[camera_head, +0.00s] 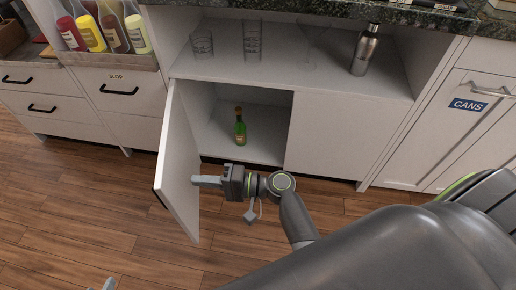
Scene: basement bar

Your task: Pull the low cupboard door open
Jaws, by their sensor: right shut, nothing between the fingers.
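The low cupboard door (179,160) is white and hinged on its left side. It stands swung wide open, out toward me. Inside the low cupboard (259,145) a green bottle (240,128) stands upright on the cupboard floor. My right gripper (197,181) is shut and empty, pointing left at the inner face of the open door. Its fingertips are at or very near that face; I cannot tell if they touch. Only a small grey tip of what may be my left gripper (108,285) shows at the bottom edge, too little to tell its state.
A closed white panel (340,138) is right of the opening. The shelf above (290,73) holds clear glasses and a steel bottle (365,50). Drawers with black handles stand left, a "CANS" door (465,115) right. The wooden floor (90,210) in front is clear.

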